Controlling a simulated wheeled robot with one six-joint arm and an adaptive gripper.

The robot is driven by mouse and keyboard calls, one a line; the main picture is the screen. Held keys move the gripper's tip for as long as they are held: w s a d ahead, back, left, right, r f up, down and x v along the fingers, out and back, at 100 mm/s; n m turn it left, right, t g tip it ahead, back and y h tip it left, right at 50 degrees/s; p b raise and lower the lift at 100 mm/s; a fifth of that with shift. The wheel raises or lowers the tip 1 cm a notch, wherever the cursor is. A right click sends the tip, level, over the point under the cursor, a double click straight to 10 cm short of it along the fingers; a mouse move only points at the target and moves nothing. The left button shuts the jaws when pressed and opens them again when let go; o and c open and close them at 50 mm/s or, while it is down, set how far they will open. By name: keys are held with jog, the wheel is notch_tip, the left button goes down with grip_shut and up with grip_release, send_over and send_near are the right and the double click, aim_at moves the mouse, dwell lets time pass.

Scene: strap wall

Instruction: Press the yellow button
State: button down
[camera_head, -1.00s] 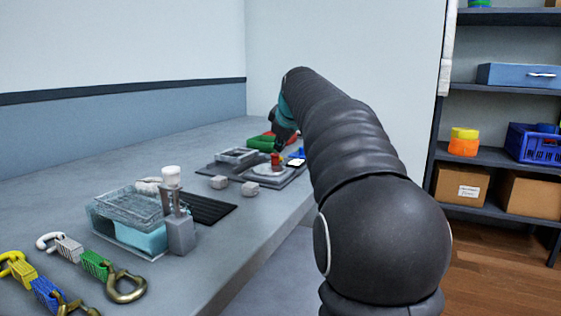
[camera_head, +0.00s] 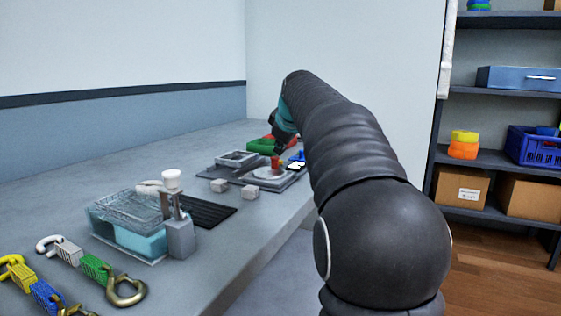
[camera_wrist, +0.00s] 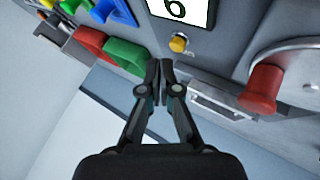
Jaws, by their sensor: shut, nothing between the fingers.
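The yellow button (camera_wrist: 179,43) shows in the wrist view as a small round yellow knob on a grey panel, just below a white display (camera_wrist: 180,10) with a dark digit. My gripper (camera_wrist: 160,65) is shut and empty, its fingertips together. In the picture the tips lie just below and left of the button, with a small gap; I cannot tell the depth between them. In the head view my gripper (camera_head: 277,146) is over the device at the far end of the bench, and the yellow button is not visible there.
A red knob (camera_wrist: 262,88) stands right of my fingers. Green (camera_wrist: 126,55) and red (camera_wrist: 90,40) parts lie to the left. On the bench (camera_head: 190,143) are grey blocks (camera_head: 220,185), a clear box (camera_head: 128,210) and coloured straps (camera_head: 95,267). A shelf stands right.

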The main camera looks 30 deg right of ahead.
aim_at(281, 161)
jog(key=shift+f, duration=0.1)
jog(key=shift+f+b, duration=0.3)
jog(key=shift+f, duration=0.05)
jog(key=shift+f+b, duration=0.3)
jog(key=shift+f, duration=0.1)
dwell(0.9)
jog(key=shift+r, duration=0.15)
jog(key=shift+r+p, duration=0.7)
jog(key=shift+p, duration=0.1)
notch_tip(281, 161, up, 5)
jog(key=p, duration=0.4)
jog(key=shift+p, duration=0.3)
dwell(0.7)
